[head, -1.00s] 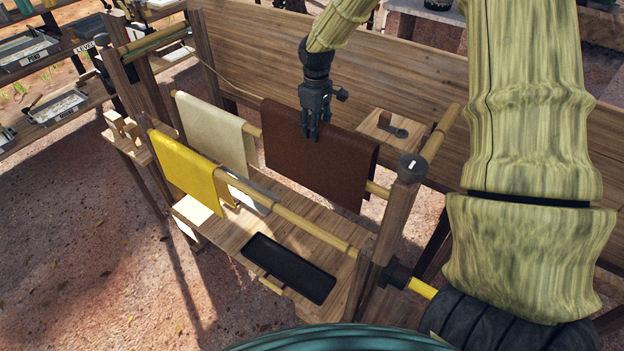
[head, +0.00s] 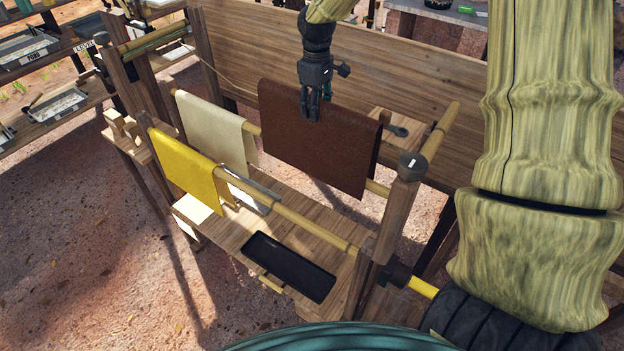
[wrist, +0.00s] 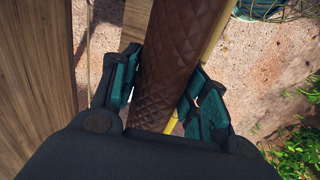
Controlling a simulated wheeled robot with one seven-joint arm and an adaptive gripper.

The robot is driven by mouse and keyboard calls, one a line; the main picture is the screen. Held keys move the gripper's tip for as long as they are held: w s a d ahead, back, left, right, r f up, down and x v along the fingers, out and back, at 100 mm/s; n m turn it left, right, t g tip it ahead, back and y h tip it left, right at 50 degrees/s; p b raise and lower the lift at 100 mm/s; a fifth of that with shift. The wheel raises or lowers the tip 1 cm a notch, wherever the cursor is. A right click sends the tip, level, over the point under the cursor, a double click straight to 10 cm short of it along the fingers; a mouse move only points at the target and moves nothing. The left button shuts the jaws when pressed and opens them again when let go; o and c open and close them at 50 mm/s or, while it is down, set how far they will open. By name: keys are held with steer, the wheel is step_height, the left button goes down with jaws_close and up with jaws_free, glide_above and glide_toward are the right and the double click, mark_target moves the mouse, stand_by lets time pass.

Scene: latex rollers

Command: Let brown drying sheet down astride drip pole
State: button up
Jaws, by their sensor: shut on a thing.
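The brown drying sheet (head: 318,145) hangs folded in the middle of the head view, with a quilted surface in the wrist view (wrist: 172,65). My gripper (head: 312,115) is shut on its upper fold; its teal fingers (wrist: 160,95) lie on both sides of the sheet. A pale yellow pole (head: 378,188) emerges to the right of the sheet's lower part and shows left of it too. The sheet hides the pole's middle, so I cannot tell whether the sheet straddles it. In the wrist view a pole (wrist: 214,30) runs along the sheet's right side.
A cream sheet (head: 215,130) hangs on the same pole line to the left. A yellow sheet (head: 185,170) hangs on the front pole (head: 305,225). A black tray (head: 290,268) lies on the wooden bench below. A wooden post (head: 397,210) stands right; a plank wall (head: 400,85) stands behind.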

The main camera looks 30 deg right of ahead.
steer(key=shift+r, duration=4.6)
steer(key=shift+f, duration=0.1)
